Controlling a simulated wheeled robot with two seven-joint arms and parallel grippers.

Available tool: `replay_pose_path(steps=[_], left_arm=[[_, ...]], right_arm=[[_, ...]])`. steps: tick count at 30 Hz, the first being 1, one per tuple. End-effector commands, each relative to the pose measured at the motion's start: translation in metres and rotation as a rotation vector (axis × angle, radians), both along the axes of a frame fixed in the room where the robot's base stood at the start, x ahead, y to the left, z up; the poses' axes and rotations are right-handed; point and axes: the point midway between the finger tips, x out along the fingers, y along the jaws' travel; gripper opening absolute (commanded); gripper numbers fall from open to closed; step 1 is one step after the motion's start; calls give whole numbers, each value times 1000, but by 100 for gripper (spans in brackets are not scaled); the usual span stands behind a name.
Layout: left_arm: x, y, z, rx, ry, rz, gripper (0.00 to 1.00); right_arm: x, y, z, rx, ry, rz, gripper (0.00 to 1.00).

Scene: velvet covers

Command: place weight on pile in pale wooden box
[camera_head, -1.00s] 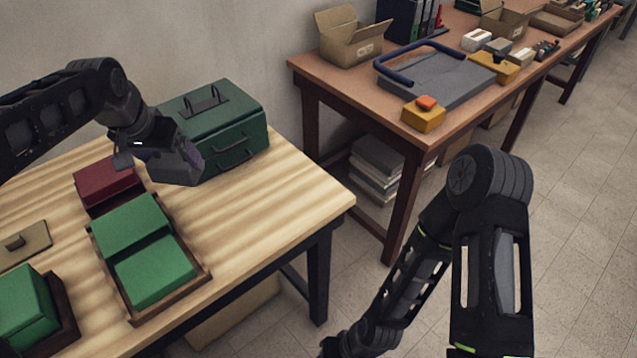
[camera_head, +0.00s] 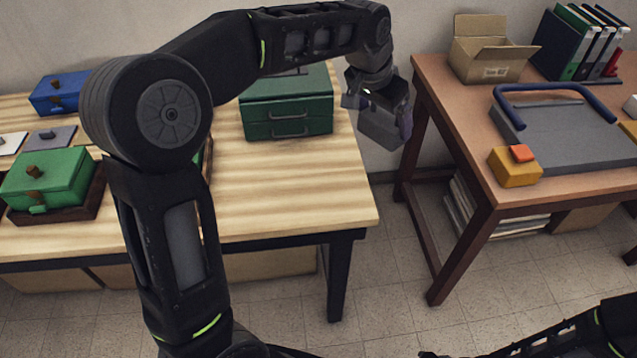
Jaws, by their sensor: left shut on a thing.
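My left gripper (camera_head: 378,112) is shut on a dark grey block (camera_head: 384,130), which looks like the weight. It holds the block in the air, right of the green metal toolbox (camera_head: 288,112) and near the light wooden table's (camera_head: 290,195) right end. A green box-shaped piece with brown knobs (camera_head: 60,172) sits in a dark brown tray (camera_head: 62,213) at the table's left. My left arm covers the middle of the table, where only a sliver of another brown tray shows. I cannot pick out a pale wooden box or its pile. My right gripper is not in view.
A blue box (camera_head: 60,93) and a grey flat plate (camera_head: 50,138) lie at the table's back left. A brown table (camera_head: 450,110) stands right, across a floor gap, with a carton (camera_head: 490,52), a yellow block (camera_head: 515,168) and a grey board with a blue handle (camera_head: 570,135).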

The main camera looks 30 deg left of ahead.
Motion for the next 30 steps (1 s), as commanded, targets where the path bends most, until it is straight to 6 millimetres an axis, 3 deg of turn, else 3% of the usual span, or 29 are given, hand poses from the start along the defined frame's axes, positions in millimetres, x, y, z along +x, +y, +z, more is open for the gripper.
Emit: replay_pose_path(steps=[11,17,23,30], left_arm=[[2,0,4,-2,-9,0,18],[-1,8,2,-1,-8,23,18],[-16,47,-7,0,-3,139,18],[-56,117,-27,2,-3,366,18]], right_arm=[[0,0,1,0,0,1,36],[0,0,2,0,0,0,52],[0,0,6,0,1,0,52],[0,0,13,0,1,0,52]])
